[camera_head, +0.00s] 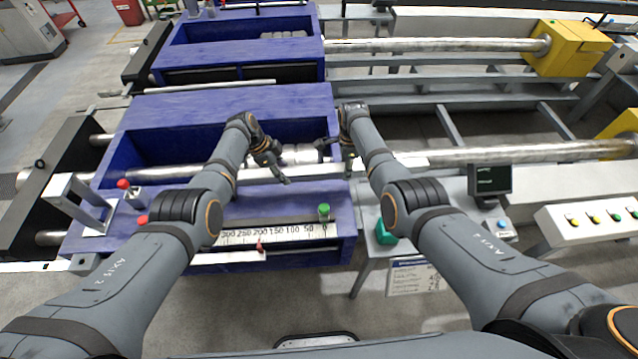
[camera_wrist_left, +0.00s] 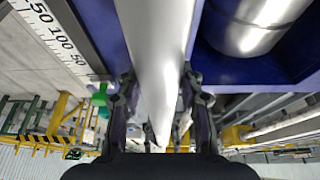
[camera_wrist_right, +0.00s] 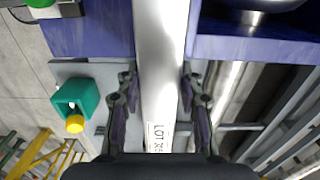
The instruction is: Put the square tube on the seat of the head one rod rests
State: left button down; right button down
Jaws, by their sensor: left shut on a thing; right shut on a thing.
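A long pale square tube (camera_head: 310,167) lies across the front of the nearer blue head (camera_head: 190,108). My left gripper (camera_head: 275,165) is shut on the tube; in the left wrist view the tube (camera_wrist_left: 160,50) runs between the fingers. My right gripper (camera_head: 335,150) is shut on it further right; in the right wrist view the tube (camera_wrist_right: 160,60) carries a "LOT" label. A polished round rod (camera_head: 300,153) lies in the trough of the nearer head, behind the tube. Whether the tube touches the head is unclear. My arms hide part of it.
A farther blue head (camera_head: 235,28) stands behind, with a thin pale bar (camera_head: 215,87) before it. A scale (camera_head: 280,232), a green knob (camera_head: 324,210) and red buttons are at the near edge. A small monitor (camera_head: 490,180) and button panel (camera_head: 595,216) stand right.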

pick_arm(q)
jog(key=shift+s+f+b, duration=0.1)
jog(key=shift+f+b, duration=0.2)
jog(key=shift+b, duration=0.1)
pick_arm(e)
jog(key=shift+s+d+f, duration=0.1)
jog(key=shift+s+f, duration=0.2)
jog(key=shift+f, duration=0.3)
pick_arm(q)
jog(key=c, duration=1.2)
grip_release()
jog(key=shift+s+r, duration=0.15)
jog(key=shift+r, duration=0.1)
pick_arm(e)
jog(key=c, duration=1.2)
grip_release()
jog(key=shift+s+r, duration=0.15)
jog(key=shift+r, duration=0.15)
pick_arm(q)
jog(key=shift+o, duration=1.4)
pick_arm(e)
jog(key=shift+o, duration=1.4)
pick_arm(q)
jog(key=shift+o, duration=0.4)
jog(key=shift+f, duration=0.2)
pick_arm(e)
jog(key=shift+o, duration=0.4)
jog(key=shift+w, duration=0.2)
